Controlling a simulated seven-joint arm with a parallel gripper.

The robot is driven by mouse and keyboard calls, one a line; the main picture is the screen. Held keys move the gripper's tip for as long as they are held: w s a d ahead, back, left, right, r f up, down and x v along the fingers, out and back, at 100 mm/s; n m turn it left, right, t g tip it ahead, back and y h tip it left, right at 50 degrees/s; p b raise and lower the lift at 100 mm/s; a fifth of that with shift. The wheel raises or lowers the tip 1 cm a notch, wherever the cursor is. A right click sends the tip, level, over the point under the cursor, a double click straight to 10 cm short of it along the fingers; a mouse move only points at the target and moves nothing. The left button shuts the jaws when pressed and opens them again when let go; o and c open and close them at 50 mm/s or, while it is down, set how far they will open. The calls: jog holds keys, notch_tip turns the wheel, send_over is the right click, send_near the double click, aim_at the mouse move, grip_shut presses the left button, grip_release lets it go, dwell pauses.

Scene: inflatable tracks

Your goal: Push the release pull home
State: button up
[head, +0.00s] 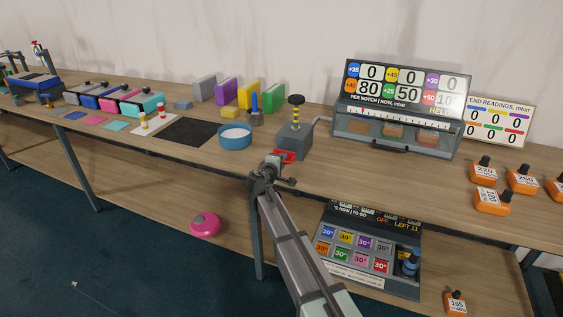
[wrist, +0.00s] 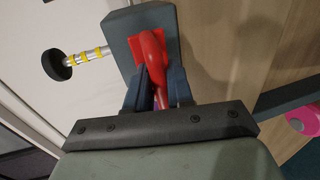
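The release pull is a red handle (head: 285,155) low on the front of a grey box (head: 294,140) with a yellow-and-black banded plunger (head: 297,112) on top. In the wrist view the red pull (wrist: 155,62) lies against the box face and reaches down between my fingers. My gripper (head: 272,168) is at the pull, in front of the box. In the wrist view my gripper (wrist: 157,88) has one dark finger on each side of the pull, close against it. The fingers hide part of the pull, and its exact depth in the box is hard to see.
A blue bowl (head: 235,137) stands left of the box, beside a black mat (head: 187,132). The score display (head: 400,105) stands to the right, with orange weights (head: 492,201) beyond it. A pink round object (head: 205,225) is on the lower shelf.

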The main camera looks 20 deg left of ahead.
grip_shut()
jog(key=shift+r+x, duration=0.2)
jog(key=shift+x, duration=0.65)
jog(key=shift+r+x, duration=0.15)
jog(key=shift+x, duration=0.7)
jog(key=shift+r+x, duration=0.2)
jog(key=shift+x, duration=0.65)
jog(key=shift+w, duration=0.15)
jog(key=o, duration=0.5)
grip_release()
jog(key=shift+r, duration=0.1)
jog(key=v, duration=1.4)
